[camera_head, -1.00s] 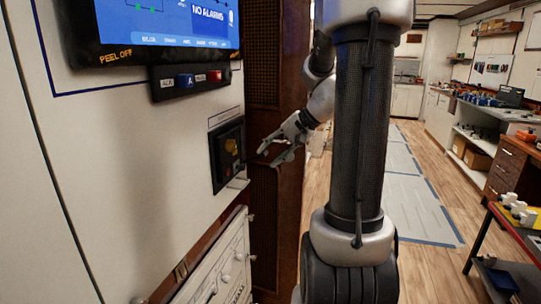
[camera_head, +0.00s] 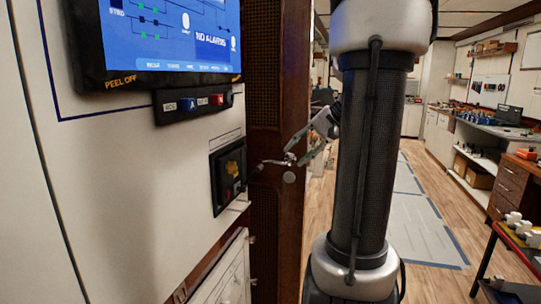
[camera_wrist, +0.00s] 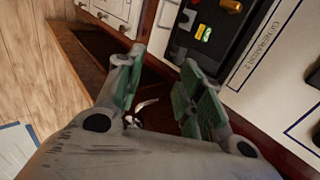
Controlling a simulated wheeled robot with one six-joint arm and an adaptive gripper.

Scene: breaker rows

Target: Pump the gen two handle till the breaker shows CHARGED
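The black breaker unit (camera_head: 228,176) is set in the pale panel in the head view. It has a yellow part on its face; its status flag is too small to read. In the wrist view the breaker (camera_wrist: 222,42) is at the top, beside a label reading GENERATOR 2 (camera_wrist: 262,44). My gripper (camera_head: 270,163) is to the right of the breaker in the head view, apart from its face. In the wrist view my gripper (camera_wrist: 160,78) has its green-padded fingers spread, with no handle clearly between them. I cannot make out the pump handle with certainty.
A screen (camera_head: 165,38) reading NO ALARMS and a small switch strip (camera_head: 193,103) are above the breaker. A brown wooden post (camera_head: 278,215) stands behind my gripper. A bench (camera_head: 515,230) is at the far right. Floor (camera_head: 420,228) between them is open.

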